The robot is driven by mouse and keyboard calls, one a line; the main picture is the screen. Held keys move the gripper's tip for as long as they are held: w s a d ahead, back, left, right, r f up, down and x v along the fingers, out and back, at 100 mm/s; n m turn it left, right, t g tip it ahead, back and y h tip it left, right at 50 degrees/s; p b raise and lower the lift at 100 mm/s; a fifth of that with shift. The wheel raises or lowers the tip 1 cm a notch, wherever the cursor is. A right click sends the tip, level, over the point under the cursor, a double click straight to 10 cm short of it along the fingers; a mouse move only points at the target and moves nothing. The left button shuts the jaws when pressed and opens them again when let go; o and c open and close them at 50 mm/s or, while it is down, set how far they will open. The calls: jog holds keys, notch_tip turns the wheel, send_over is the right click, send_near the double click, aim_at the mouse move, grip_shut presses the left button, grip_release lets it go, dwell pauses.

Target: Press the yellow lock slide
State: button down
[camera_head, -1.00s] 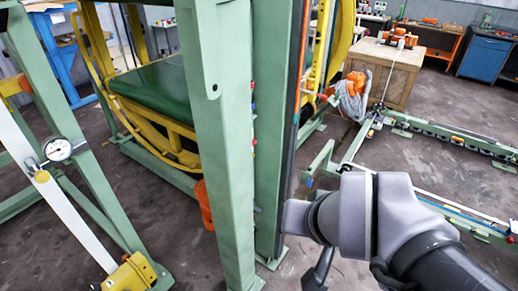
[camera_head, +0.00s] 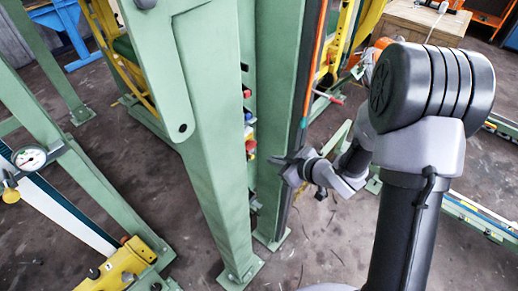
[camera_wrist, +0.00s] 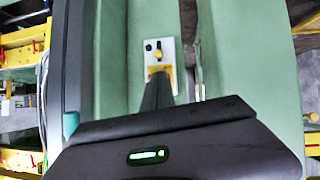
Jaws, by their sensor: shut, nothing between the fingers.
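A pale plate (camera_wrist: 151,54) is fixed to a green face in the wrist view. A yellow piece, seemingly the lock slide (camera_wrist: 167,71), sits on its lower part, partly hidden behind my fingers. In the head view my gripper (camera_head: 276,162) is beside the green post, pointing left. The slide cannot be made out there.
Two tall green posts (camera_head: 207,120) stand close together, with red and blue buttons (camera_head: 249,117) between them. An orange strip (camera_head: 316,65) runs along the right post. A gauge (camera_head: 30,158) and yellow block (camera_head: 115,268) are at left. Open floor (camera_head: 320,250) lies below the arm.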

aim_at(250, 156)
jog(key=b+x, duration=0.1)
jog(key=x, duration=0.9)
jog(key=shift+b, duration=0.3)
notch_tip(250, 156, down, 3)
jog(key=b, duration=0.3)
jog(key=shift+f, duration=0.25)
